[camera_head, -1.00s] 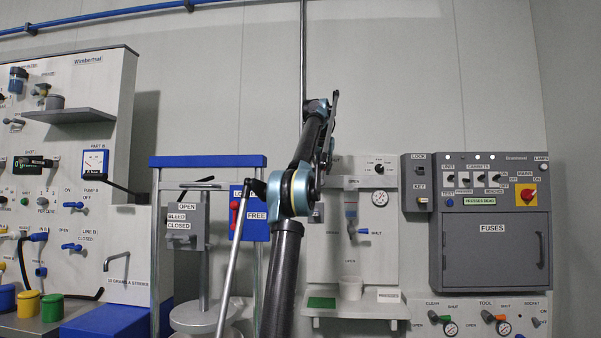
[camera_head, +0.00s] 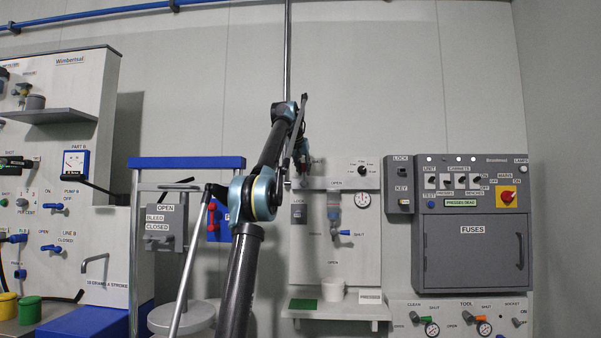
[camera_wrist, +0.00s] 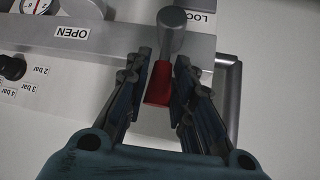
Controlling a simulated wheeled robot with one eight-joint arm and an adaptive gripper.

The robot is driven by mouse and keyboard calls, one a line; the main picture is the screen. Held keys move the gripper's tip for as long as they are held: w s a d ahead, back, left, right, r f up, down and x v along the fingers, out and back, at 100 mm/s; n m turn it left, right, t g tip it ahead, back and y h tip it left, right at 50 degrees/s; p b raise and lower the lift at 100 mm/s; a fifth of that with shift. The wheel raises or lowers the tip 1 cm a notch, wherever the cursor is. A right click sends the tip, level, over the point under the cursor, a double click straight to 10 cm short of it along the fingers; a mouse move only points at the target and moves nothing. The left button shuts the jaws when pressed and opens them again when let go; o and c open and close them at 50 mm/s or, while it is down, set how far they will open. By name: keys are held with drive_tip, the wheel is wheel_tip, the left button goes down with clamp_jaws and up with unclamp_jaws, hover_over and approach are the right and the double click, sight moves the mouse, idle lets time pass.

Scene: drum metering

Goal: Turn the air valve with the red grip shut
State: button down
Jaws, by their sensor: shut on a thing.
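In the wrist view the red grip (camera_wrist: 158,84) sits on the end of a grey lever (camera_wrist: 173,32) in front of a grey panel edge. My gripper (camera_wrist: 163,62) has a finger on each side of the red grip and is shut on it. A label reading OPEN (camera_wrist: 72,33) is to the left of the lever. In the head view my gripper (camera_head: 301,160) is at the upper left of the middle board, partly hidden by my arm. The red grip cannot be made out clearly there.
A gauge (camera_head: 362,201) and a black selector knob (camera_wrist: 12,67) are close by. A blue-handled valve (camera_head: 344,232) is lower on the board, above a shelf with a white cup (camera_head: 333,290). A grey fuse cabinet (camera_head: 473,250) stands to the right.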

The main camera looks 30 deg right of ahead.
drive_tip(key=c, duration=1.3)
unclamp_jaws()
drive_tip(key=shift+w+a, duration=0.1)
drive_tip(key=shift+w, duration=0.15)
drive_tip(key=shift+c, duration=0.2)
drive_tip(key=shift+s, duration=0.1)
drive_tip(key=shift+v, duration=3.6)
drive_tip(key=shift+a, duration=0.1)
